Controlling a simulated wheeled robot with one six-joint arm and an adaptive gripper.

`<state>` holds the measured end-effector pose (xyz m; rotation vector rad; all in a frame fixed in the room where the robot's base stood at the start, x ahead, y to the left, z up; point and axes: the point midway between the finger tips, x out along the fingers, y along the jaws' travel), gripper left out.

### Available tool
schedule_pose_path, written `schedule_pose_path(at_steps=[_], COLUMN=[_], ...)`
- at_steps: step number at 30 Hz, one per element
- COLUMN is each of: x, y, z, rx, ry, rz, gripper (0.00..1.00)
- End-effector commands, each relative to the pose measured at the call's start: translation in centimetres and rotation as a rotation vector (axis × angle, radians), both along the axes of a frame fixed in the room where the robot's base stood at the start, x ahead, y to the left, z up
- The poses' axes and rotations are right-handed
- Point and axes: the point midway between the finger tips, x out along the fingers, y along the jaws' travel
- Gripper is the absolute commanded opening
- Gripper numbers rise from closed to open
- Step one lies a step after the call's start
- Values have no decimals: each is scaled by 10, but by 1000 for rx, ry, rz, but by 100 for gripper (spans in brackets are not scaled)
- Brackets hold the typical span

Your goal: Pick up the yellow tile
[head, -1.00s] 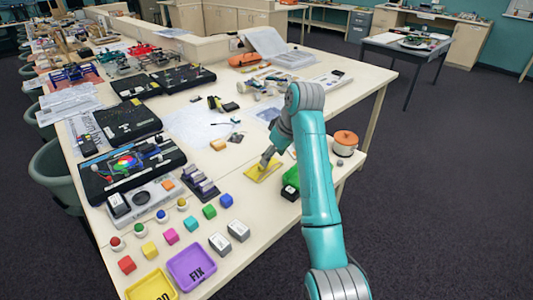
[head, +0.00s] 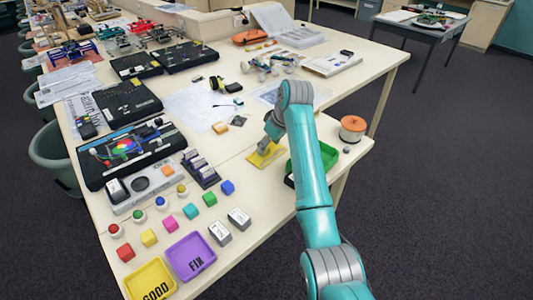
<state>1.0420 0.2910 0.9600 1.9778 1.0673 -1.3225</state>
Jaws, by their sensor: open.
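A flat yellow tile (head: 260,159) lies on the long pale table in the head view, left of a green tray. My gripper (head: 266,147) points down at the tile, right over its upper part, and hides some of it. The gripper is open. The fingertips are small and partly merged with the tile, so I cannot tell whether they touch it.
The green tray (head: 305,160) stands close to the right, partly behind my arm. An orange-topped pot (head: 352,128) is near the table's right edge. Several coloured cubes, a purple FIX tray (head: 190,257) and a yellow GOOD tray (head: 151,279) fill the near left.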

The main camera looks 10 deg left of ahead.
Motion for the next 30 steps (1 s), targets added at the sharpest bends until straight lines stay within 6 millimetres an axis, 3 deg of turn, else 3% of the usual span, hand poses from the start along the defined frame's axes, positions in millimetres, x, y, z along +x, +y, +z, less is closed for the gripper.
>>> schedule_pose_path(at_steps=[6, 14, 22, 30], x=[5, 6, 6, 6], y=[8, 9, 9, 9], z=[-22, -23, -23, -22], rx=[0, 1, 0, 1], ry=[0, -1, 0, -1], rz=[1, 1, 1, 1], gripper=[65, 65, 0, 0])
